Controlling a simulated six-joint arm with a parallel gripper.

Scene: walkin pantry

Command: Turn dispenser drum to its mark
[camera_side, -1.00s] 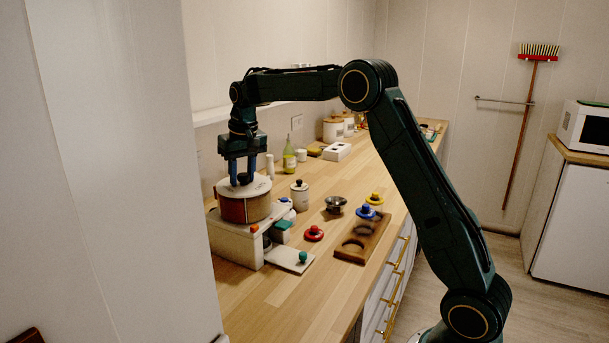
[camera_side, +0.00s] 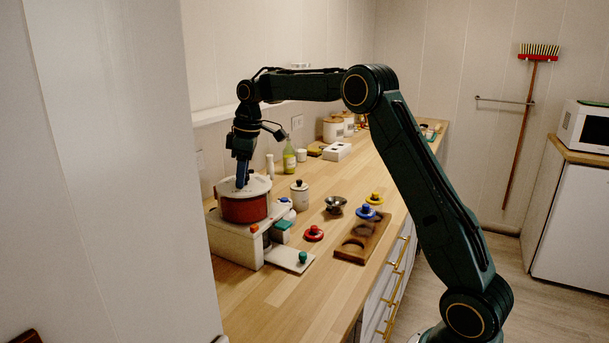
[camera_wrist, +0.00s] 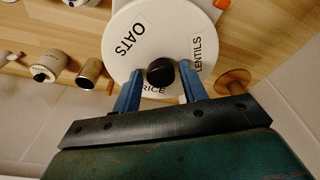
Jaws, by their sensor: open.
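The dispenser drum (camera_side: 244,209) sits on a white housing (camera_side: 235,243) at the left of the counter, its red side facing the side camera. In the wrist view its white top (camera_wrist: 133,62) carries the words OATS, LENTILS and RICE around a black knob (camera_wrist: 160,72). My gripper (camera_side: 241,183) points down at the drum top. In the wrist view its blue fingers (camera_wrist: 160,80) stand on either side of the knob, open, with gaps showing. A small orange marker (camera_side: 254,228) is on the housing's top edge below the drum.
A red-knobbed lid (camera_side: 314,234), a lidded jar (camera_side: 299,195), a metal bowl (camera_side: 335,204) and a wooden board with round recesses (camera_side: 351,252) stand to the right. The front left counter is clear.

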